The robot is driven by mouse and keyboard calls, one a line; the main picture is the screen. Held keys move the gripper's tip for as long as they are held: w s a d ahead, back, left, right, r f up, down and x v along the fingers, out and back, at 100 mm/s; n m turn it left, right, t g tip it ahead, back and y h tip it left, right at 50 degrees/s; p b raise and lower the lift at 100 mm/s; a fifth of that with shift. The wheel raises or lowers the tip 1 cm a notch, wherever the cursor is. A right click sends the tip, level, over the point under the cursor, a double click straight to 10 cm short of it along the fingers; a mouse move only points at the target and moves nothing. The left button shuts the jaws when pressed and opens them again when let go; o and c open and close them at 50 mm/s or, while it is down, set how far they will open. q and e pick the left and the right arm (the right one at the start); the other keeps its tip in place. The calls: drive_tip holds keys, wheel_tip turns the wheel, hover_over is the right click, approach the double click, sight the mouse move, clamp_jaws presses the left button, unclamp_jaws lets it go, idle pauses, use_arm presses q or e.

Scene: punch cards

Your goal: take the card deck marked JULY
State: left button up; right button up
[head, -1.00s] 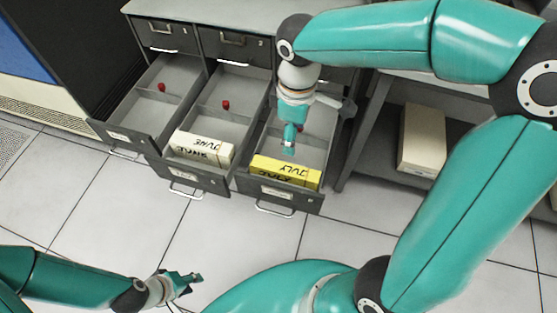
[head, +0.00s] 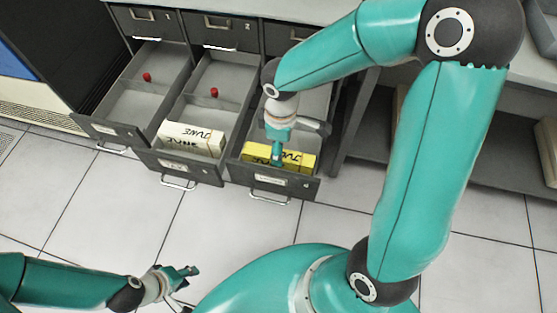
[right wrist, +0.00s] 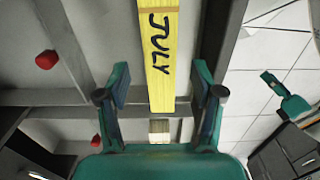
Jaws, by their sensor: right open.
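The yellow card deck marked JULY (head: 297,160) lies in the front of the open right-hand drawer (head: 257,182). My right gripper (head: 277,158) reaches down over it and hides part of its lettering. In the right wrist view the JULY deck (right wrist: 160,65) runs upright in the picture, with its near end between my two fingers (right wrist: 160,100). The fingers are spread apart, with gaps on both sides of the deck. My left gripper (head: 185,285) is over the floor at the lower left, away from the drawers, and looks open and empty.
A white deck marked JUNE (head: 193,138) lies in the open middle drawer. Red pieces sit in the left drawer (head: 147,77) and middle drawer (head: 214,92). Drawer walls stand close around my right gripper. The tiled floor (head: 100,205) in front is clear.

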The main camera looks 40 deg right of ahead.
drive_tip(key=f, duration=0.4)
drive_tip(key=shift+w+a, duration=0.2)
drive_tip(key=shift+a, duration=0.05)
clamp_jaws()
